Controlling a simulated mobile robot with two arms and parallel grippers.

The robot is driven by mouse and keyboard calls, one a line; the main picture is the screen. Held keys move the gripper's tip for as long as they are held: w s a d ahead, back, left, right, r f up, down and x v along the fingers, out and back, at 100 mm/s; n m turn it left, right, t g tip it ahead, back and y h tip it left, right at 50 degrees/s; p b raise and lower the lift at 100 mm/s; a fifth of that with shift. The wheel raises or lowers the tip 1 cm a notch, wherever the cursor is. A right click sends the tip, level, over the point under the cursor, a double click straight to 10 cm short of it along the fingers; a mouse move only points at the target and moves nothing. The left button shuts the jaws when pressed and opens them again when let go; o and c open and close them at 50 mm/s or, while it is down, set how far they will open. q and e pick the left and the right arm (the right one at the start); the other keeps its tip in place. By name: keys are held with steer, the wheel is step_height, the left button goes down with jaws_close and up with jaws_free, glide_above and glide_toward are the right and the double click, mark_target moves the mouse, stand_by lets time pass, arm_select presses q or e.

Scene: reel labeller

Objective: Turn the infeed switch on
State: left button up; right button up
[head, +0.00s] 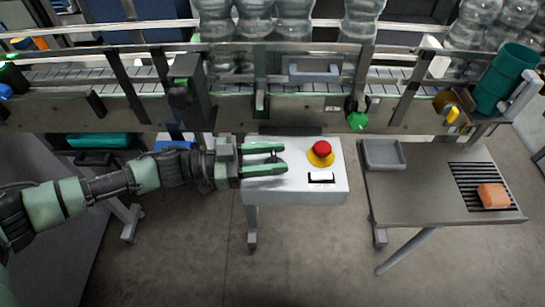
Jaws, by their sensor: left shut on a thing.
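A white control box (295,189) stands on a post below the conveyor. It carries a red mushroom button (321,148) on a yellow ring, with a small black-and-white label below it. My left gripper (278,158) reaches in from the left over the left part of the box top. Its two green fingers are shut on a small dark thing there, which I take to be the infeed switch. The fingers mostly hide it, so I cannot tell which position it is in. My right gripper is not in view.
The conveyor (225,115) with clear bottles (293,22) runs across behind the box. A green knob (357,121) hangs from its front rail. To the right, a grey table (415,195) bears a grey tray (384,153) and an orange block (493,195). The floor in front is clear.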

arm_select(q)
steer(key=shift+m+g, duration=0.6)
steer(key=shift+g, duration=0.7)
steer(key=o, duration=1.3)
steer(key=shift+d, duration=0.1)
steer(key=shift+o, duration=0.3)
steer(key=shift+d, duration=0.15)
steer(key=a+b, duration=0.3)
steer(key=a, duration=0.4)
steer(key=shift+w+a+f, duration=0.1)
steer(key=shift+f, duration=0.05)
steer(key=shift+a, duration=0.3)
